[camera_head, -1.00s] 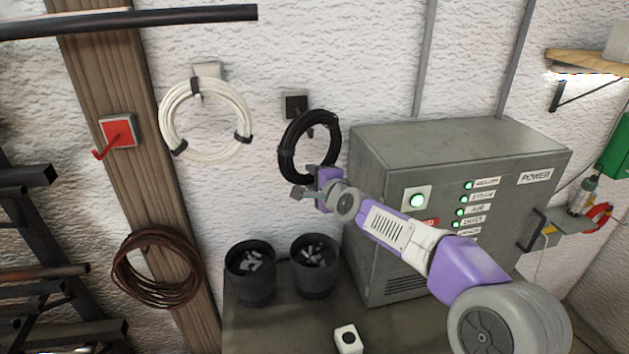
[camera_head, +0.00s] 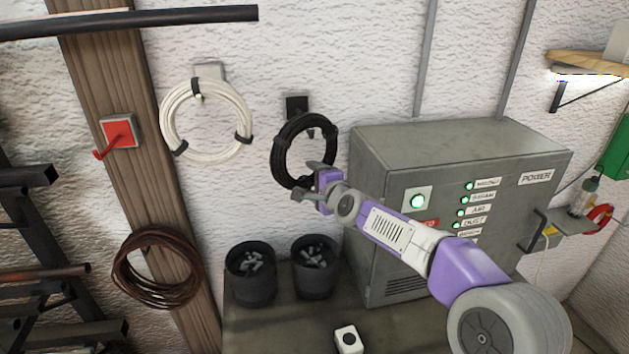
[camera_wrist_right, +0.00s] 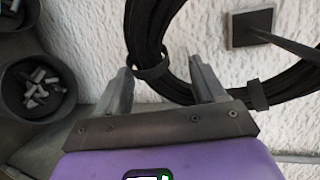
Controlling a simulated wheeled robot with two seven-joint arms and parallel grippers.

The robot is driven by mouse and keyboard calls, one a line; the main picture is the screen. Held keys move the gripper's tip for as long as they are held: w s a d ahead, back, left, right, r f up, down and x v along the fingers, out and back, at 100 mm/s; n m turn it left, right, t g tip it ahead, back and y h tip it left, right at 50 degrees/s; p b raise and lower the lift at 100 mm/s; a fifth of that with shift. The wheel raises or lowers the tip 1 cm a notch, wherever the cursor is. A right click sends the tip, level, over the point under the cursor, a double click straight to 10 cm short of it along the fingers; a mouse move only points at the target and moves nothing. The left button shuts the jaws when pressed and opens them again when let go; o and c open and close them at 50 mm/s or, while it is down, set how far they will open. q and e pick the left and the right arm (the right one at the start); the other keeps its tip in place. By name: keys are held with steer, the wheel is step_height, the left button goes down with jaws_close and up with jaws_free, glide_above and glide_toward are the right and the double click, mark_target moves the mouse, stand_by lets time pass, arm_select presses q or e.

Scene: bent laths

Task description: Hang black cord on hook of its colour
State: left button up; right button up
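The black cord (camera_head: 279,155) is a coil that hangs against the wall at the black hook (camera_head: 297,104). The hook's tip shows inside the ring, just below its top. In the right wrist view the cord (camera_wrist_right: 180,90) curves past my fingertips, and the black hook's plate (camera_wrist_right: 250,28) shows through the ring. My right gripper (camera_head: 311,180) is at the coil's lower right. Its fingers (camera_wrist_right: 163,85) are spread apart, with the cord's lower edge close by their tips and not clamped. My left gripper is not in view.
A white cord coil (camera_head: 166,118) hangs to the left, a red hook (camera_head: 118,133) farther left with a brown coil (camera_head: 125,275) below. The grey power cabinet (camera_head: 460,145) stands right of the cord. Two dark bins (camera_head: 252,285) stand below.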

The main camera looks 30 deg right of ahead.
steer(key=v, duration=0.7)
steer(key=shift+s+b, duration=0.3)
steer(key=shift+b, duration=0.15)
